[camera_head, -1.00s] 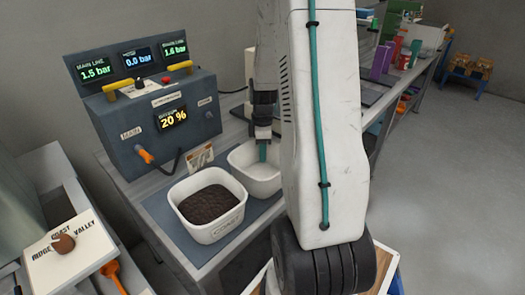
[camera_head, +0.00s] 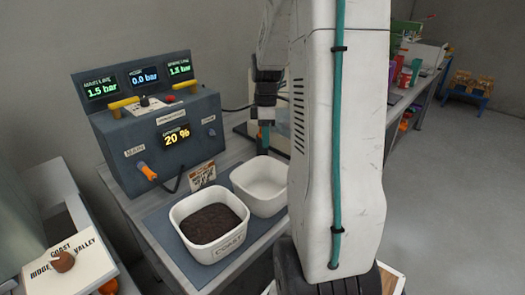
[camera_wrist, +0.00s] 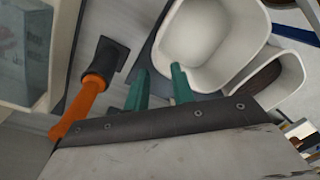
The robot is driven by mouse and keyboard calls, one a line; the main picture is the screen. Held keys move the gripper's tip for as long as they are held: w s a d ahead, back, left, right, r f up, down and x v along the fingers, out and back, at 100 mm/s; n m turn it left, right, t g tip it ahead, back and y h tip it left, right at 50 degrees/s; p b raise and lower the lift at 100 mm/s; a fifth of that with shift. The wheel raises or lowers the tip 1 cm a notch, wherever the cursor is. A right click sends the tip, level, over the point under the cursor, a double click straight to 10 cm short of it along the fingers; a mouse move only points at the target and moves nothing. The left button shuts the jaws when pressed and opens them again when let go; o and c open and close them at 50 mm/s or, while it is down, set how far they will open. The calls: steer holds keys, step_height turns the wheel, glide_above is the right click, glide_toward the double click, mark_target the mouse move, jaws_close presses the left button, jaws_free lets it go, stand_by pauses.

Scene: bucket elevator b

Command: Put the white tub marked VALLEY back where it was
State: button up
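An empty white tub (camera_head: 262,185) stands upright on the blue-grey mat (camera_head: 160,222); no VALLEY marking shows on its visible sides. Beside it, nearer, stands a white tub marked COAST (camera_head: 228,247) with dark, soil-like contents. My gripper (camera_head: 264,138) points down just behind the empty tub, apart from it in the head view. In the wrist view, its two teal fingers (camera_wrist: 159,88) are spread with nothing between them. One fingertip is close to the rim of the empty tub (camera_wrist: 205,45); the COAST tub (camera_wrist: 290,75) shows partly at the right.
A grey control box (camera_head: 165,130) with gauges and an orange-tipped lever stands behind the mat. A small sign (camera_head: 202,175) stands by the tubs. A board lettered COAST, RIDGE, VALLEY (camera_head: 75,262) bears a brown lump at left. An orange-handled tool (camera_wrist: 82,105) lies near my fingers.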

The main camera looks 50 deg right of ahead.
steer(key=s+a+r+m+t+h, duration=0.1)
steer(key=s+a+r+m, duration=0.4)
steer(key=a, duration=0.7)
steer(key=s+a+r, duration=0.4)
steer(key=a+r, duration=0.2)
steer(key=a, duration=0.6)
steer(key=s+a+m+t, duration=0.1)
steer(key=s+a+m, duration=0.2)
steer(key=s+a, duration=0.3)
steer(key=shift+s+f, duration=0.2)
steer(key=shift+s, duration=0.8)
steer(key=shift+c, duration=0.2)
jaws_close()
